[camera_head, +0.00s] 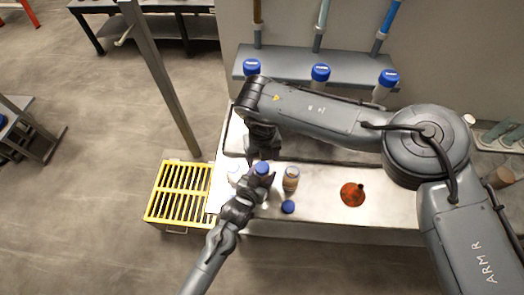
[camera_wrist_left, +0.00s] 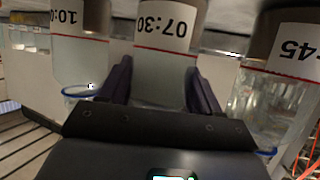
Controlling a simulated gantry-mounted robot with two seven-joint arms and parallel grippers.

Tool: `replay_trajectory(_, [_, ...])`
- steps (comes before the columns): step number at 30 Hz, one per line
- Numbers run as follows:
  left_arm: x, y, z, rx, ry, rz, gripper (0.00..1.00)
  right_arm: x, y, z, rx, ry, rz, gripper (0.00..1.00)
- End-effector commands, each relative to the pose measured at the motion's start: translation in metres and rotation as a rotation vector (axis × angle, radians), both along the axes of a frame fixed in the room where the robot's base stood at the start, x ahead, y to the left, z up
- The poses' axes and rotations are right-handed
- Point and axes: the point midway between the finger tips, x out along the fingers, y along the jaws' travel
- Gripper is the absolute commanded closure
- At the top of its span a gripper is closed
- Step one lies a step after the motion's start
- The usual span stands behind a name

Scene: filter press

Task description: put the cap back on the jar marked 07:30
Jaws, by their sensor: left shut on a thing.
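The jar marked 07:30 (camera_wrist_left: 165,70) stands in the middle of the left wrist view, between the two fingers of my left gripper (camera_wrist_left: 163,88). In the head view my left gripper (camera_head: 258,186) is shut on this jar, low at the table's front left. A blue cap (camera_head: 262,168) shows at the jar's top; I cannot tell whether it is seated. My right gripper (camera_head: 264,152) comes down just behind this cap, and its fingers are mostly hidden. Another blue cap (camera_head: 288,207) lies on the table in front of the right-hand jar.
A jar marked 10:0-something (camera_wrist_left: 78,55) and one ending in 45 (camera_wrist_left: 283,85) stand close on either side. A yellow slatted crate (camera_head: 180,192) is at the left. A dark red pile (camera_head: 352,194) lies on the table.

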Motion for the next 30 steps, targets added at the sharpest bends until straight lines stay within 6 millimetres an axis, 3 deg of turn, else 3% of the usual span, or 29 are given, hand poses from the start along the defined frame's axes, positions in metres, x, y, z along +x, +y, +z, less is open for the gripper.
replay_trajectory(10, [0.000, 0.000, 0.000, 0.000, 0.000, 0.000, 1.00, -0.001, 0.000, -0.041, -0.001, 0.002, 0.001, 0.29])
replay_trajectory(24, [0.000, 0.000, 0.000, 0.000, -0.001, 0.000, 1.00, 0.000, 0.000, -0.049, -0.001, 0.001, 0.001, 0.29])
replay_trajectory(30, [0.000, 0.000, 0.001, 0.000, -0.001, 0.000, 1.00, 0.000, 0.000, -0.049, 0.000, 0.001, 0.001, 0.60])
